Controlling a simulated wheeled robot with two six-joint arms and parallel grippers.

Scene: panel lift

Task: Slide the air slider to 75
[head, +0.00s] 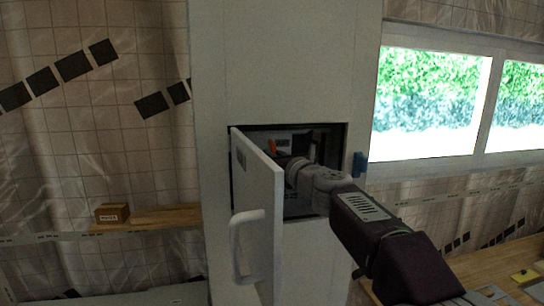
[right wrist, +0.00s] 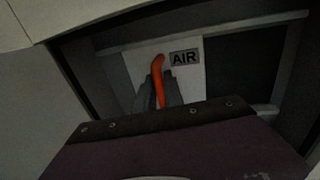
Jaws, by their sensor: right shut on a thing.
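The air slider's orange handle (right wrist: 157,70) stands up in front of a pale plate in the right wrist view, left of the "AIR" label (right wrist: 184,58). A bit of the orange handle (head: 273,147) also shows inside the panel recess in the head view. My right gripper (right wrist: 157,92) is shut on the handle, a dark finger on each side of it. In the head view my right arm reaches into the recess and hides most of the gripper and slider. No scale numbers can be read. My left gripper is not in view.
The white panel door (head: 257,205) with its curved handle (head: 238,245) stands swung open, close to the left of my right arm. The recess frame (head: 300,126) surrounds the arm closely. A small blue block (head: 360,164) is on the column right of the opening.

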